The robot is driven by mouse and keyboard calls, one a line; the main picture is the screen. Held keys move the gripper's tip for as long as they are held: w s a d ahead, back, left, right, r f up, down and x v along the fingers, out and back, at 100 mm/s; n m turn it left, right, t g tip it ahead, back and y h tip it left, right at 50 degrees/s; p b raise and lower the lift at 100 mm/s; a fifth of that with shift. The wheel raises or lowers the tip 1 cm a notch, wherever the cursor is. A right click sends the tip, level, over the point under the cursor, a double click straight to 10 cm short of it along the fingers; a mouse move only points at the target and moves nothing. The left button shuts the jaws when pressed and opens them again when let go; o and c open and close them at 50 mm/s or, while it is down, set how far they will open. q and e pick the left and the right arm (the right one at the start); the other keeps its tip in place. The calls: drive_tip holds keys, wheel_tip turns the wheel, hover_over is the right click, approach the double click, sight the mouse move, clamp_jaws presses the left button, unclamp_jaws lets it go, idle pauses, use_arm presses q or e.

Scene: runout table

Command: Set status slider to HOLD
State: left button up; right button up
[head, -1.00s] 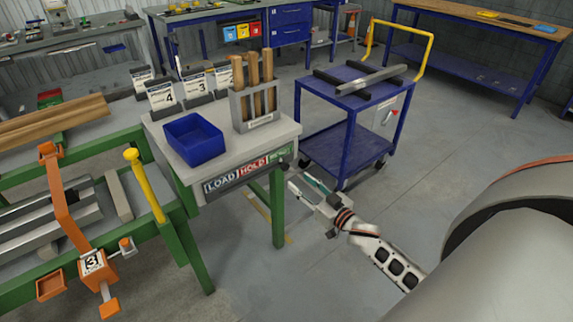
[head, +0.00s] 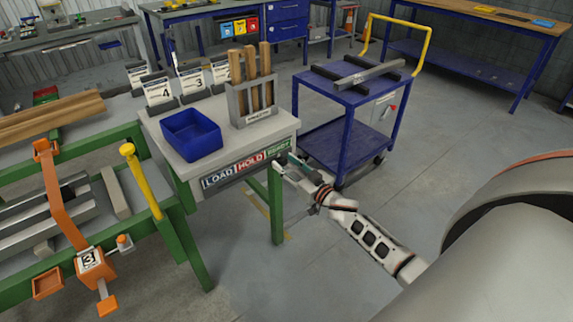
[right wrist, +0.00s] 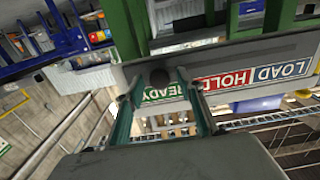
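The status slider strip (head: 247,167) is on the front edge of a small grey-topped table, with a blue LOAD, red HOLD and green READY field. In the right wrist view the strip (right wrist: 238,84) appears with LOAD at the right. The dark round slider knob (right wrist: 159,76) is at the READY end, beyond the HOLD field. My right gripper (head: 281,164) is at the READY end of the strip. In the right wrist view its fingers (right wrist: 158,88) are open, one on each side of the knob; I cannot tell whether they touch it. My left gripper is out of view.
On the small table (head: 222,149) stand a blue bin (head: 191,136), a rack of wooden-handled tools (head: 252,98) and numbered cards (head: 158,89). A blue cart (head: 335,87) stands behind my right gripper. An orange-armed stop (head: 90,262) is at left. The floor in front is clear.

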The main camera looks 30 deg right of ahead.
sight(265, 162)
clamp_jaws()
drive_tip(key=a, duration=0.1)
drive_tip(key=a+p, duration=0.1)
drive_tip(key=a, duration=0.1)
drive_tip(key=a+p, duration=0.1)
drive_tip(key=a, duration=0.1)
drive_tip(key=shift+s+a+r, duration=0.15)
drive_tip(key=shift+s+r, duration=0.05)
drive_tip(key=shift+r, duration=0.05)
drive_tip(key=a, duration=0.5)
drive_tip(key=shift+s+f+p, duration=0.15)
drive_tip(key=shift+s+p, duration=0.05)
drive_tip(key=shift+p, duration=0.15)
drive_tip(key=shift+a+f, duration=0.1)
drive_tip(key=shift+a, duration=0.2)
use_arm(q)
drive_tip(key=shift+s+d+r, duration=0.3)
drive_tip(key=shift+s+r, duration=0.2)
use_arm(e)
unclamp_jaws()
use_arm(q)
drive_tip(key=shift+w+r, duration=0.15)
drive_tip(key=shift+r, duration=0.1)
